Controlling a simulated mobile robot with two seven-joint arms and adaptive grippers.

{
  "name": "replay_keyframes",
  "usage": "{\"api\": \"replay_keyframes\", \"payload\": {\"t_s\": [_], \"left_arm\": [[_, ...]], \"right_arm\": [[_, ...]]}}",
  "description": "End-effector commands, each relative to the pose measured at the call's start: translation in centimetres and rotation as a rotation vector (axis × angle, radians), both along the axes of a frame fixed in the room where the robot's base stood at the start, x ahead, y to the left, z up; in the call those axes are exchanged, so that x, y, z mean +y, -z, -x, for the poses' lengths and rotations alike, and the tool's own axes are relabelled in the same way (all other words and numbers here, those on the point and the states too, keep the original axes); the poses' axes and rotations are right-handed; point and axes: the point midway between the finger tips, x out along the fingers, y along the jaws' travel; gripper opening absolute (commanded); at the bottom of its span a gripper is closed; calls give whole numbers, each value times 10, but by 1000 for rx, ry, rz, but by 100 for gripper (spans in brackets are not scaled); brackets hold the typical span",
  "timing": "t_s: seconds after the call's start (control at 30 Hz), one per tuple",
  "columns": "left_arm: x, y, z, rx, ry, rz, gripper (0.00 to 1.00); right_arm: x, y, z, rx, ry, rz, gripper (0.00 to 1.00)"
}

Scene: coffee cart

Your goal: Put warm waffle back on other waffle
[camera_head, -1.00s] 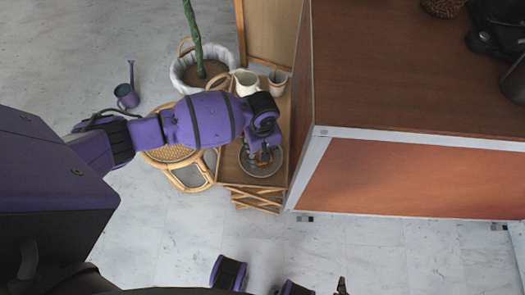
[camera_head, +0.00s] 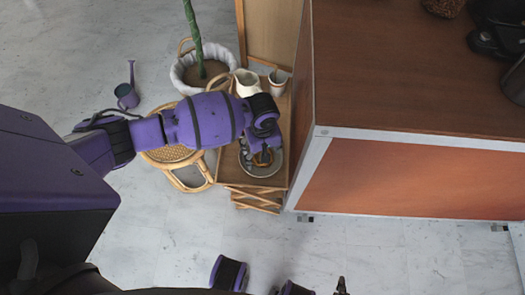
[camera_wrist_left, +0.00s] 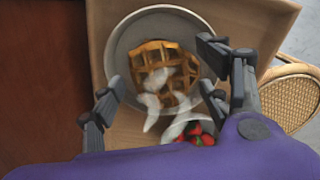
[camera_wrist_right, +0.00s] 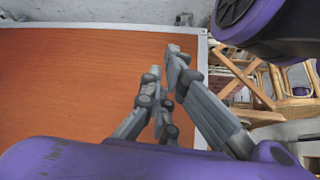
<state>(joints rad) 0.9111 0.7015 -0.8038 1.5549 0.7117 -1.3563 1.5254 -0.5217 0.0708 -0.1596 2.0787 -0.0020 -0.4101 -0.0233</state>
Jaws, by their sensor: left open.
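Golden-brown waffle (camera_wrist_left: 182,62) lies on a round grey plate (camera_wrist_left: 117,62) in the left wrist view, with white cream-like blobs on and beside it. I cannot tell where one waffle ends and another begins. In the head view the plate (camera_head: 262,171) sits on a small wooden cart, and the waffle is partly hidden. My left gripper (camera_wrist_left: 158,68) is open above the plate, its fingers on either side of the waffle. In the head view the same gripper (camera_head: 258,157) points down over the plate. My right gripper (camera_wrist_right: 165,72) is away from the waffle, its fingertips close together and nothing visible between them.
A small dish of strawberries (camera_wrist_left: 200,135) is beside the plate. A cream pitcher (camera_head: 246,83) and a cup (camera_head: 278,80) stand at the cart's back. The tall wooden counter (camera_head: 420,175) borders the cart on the right. A rattan stool (camera_head: 183,170) is on the left.

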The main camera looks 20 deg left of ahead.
Motion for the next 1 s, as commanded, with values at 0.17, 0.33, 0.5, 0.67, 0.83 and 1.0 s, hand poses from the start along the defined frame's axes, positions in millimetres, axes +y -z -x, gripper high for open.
{"api": "replay_keyframes", "payload": {"t_s": [0.17, 0.33, 0.5, 0.67, 0.83, 1.0], "left_arm": [[-1, -33, -1, -5, 1, 3, 70], [0, -72, -2, -5, 0, 2, 70], [-1, -101, -1, -3, 0, 3, 70], [-1, -115, 0, -1, 0, 2, 70], [0, -119, 0, -1, -1, 1, 70], [0, -118, 0, 0, -1, 1, 70]], "right_arm": [[0, -9, -3, -8, 0, 0, 0], [-1, -17, -6, -19, 1, 1, 0], [-3, -22, -6, -21, 3, 4, 0], [-4, -23, -5, -19, 4, 4, 0], [-4, -22, -4, -15, 5, 5, 0], [-4, -22, -3, -14, 5, 5, 0]]}}
